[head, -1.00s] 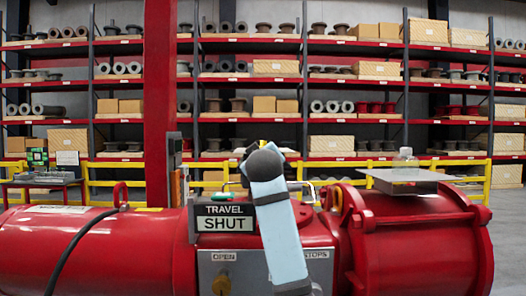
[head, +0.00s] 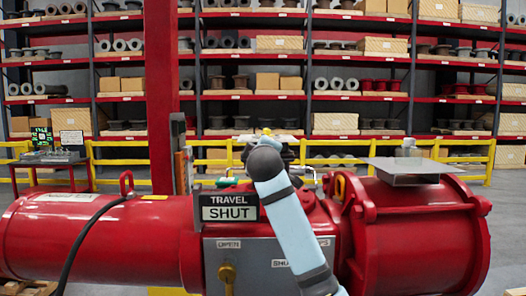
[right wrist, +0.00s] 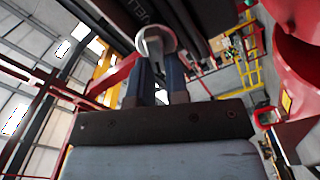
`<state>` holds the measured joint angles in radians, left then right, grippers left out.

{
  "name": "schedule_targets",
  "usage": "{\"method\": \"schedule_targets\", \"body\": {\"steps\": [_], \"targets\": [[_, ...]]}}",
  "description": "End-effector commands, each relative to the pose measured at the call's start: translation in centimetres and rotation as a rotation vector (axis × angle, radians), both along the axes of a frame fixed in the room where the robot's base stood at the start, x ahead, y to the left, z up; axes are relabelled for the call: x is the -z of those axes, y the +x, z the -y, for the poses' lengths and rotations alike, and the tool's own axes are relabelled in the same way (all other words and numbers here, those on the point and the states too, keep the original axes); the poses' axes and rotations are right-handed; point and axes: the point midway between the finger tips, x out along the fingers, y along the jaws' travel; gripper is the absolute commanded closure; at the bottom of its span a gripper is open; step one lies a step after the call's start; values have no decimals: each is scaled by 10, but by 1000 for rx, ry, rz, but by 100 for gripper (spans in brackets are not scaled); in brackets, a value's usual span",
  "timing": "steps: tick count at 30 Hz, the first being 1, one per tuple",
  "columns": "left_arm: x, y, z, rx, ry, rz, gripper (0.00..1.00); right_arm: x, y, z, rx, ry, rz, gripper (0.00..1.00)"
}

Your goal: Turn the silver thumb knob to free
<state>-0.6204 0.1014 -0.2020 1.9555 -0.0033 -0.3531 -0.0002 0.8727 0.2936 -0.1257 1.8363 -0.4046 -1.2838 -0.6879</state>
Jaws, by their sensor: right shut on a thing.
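The silver thumb knob (right wrist: 152,42) shows in the right wrist view as a round, shiny metal piece at the fingertips. My right gripper (right wrist: 161,60) is shut on it, with the dark fingers on either side. The knob's far side and any free/locked marking are hidden. In the head view my pale blue right arm rises in front of the red actuator (head: 110,240), and its gripper and the knob cannot be made out there. My left gripper is in neither view.
A TRAVEL SHUT sign (head: 230,207) stands on the actuator. Below it, a grey panel (head: 252,262) with a brass knob (head: 227,275) is partly covered by my arm. A flat metal plate (head: 425,166) lies on the right. Yellow railings (head: 118,162) and shelves stand behind.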

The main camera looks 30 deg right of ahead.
Motion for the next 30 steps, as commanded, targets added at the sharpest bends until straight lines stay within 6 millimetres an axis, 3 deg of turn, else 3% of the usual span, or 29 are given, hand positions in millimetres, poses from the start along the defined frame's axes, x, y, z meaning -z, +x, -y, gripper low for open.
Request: {"method": "schedule_targets", "body": {"steps": [8,9,12,23,30], "targets": [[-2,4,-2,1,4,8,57,0,0,0,0,0,0,100],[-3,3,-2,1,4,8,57,0,0,0,0,0,0,78],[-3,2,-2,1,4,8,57,0,0,0,0,0,0,60],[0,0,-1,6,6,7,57,1,-5,-4,0,0,2,60],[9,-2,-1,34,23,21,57,3,-43,-28,-3,0,3,60]]}}
